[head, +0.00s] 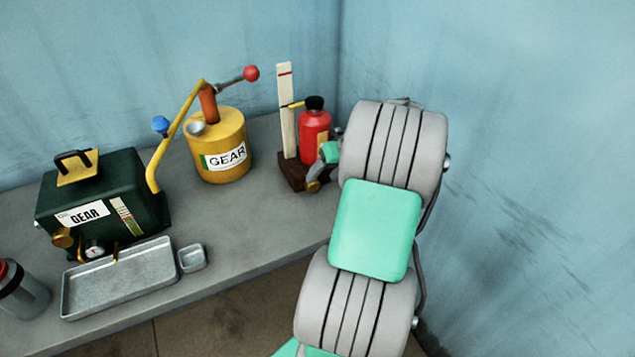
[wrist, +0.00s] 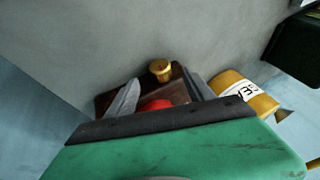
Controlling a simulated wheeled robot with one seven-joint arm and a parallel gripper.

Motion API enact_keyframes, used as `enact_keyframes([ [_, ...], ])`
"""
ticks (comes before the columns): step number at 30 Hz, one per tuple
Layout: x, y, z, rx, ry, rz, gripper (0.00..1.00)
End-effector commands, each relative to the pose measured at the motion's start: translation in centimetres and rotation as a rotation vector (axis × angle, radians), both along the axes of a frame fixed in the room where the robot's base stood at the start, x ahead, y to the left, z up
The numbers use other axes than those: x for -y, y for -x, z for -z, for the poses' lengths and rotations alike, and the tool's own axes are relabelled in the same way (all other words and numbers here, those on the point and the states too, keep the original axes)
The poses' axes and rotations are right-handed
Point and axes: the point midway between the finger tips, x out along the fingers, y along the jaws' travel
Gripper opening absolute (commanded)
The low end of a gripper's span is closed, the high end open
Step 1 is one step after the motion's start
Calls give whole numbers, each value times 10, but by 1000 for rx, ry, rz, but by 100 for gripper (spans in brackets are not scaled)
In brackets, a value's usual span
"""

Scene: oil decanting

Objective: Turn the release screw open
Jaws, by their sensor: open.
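A brass knob, which looks like the release screw (head: 313,186), sits low at the front of a dark brown base (head: 291,172). A red bottle (head: 314,130) with a black cap and a white upright post (head: 285,105) stand on that base. My gripper (head: 318,170) is at the front of the base, close to the knob and partly hidden by my arm. In the wrist view, the open fingers (wrist: 161,77) point at the brass knob (wrist: 160,67), which shows between and just beyond the tips. I cannot tell whether they touch it. The bottle is mostly hidden there.
A yellow GEAR can (head: 222,160) with a pump handle and spout stands left of the base. A dark green GEAR box (head: 100,190), a metal tray (head: 120,283), a small dish (head: 192,258) and a grey bottle (head: 25,295) are further left. Blue walls meet behind the bench.

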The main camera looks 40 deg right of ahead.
Motion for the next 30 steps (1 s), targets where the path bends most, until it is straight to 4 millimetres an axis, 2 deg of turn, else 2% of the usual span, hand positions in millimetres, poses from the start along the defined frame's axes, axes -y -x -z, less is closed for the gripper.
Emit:
enact_keyframes([
  [3,3,7,-14,1,0,0,61],
  [6,3,10,-18,-1,-1,-1,61],
  [13,3,10,-17,1,-1,-2,61],
  [16,0,11,-10,40,3,-19,61],
  [19,-14,15,10,174,29,-63,61],
  [22,-31,21,26,384,126,-81,61],
  [26,-42,35,31,581,326,-14,61],
  [30,-44,56,28,643,520,85,61],
])
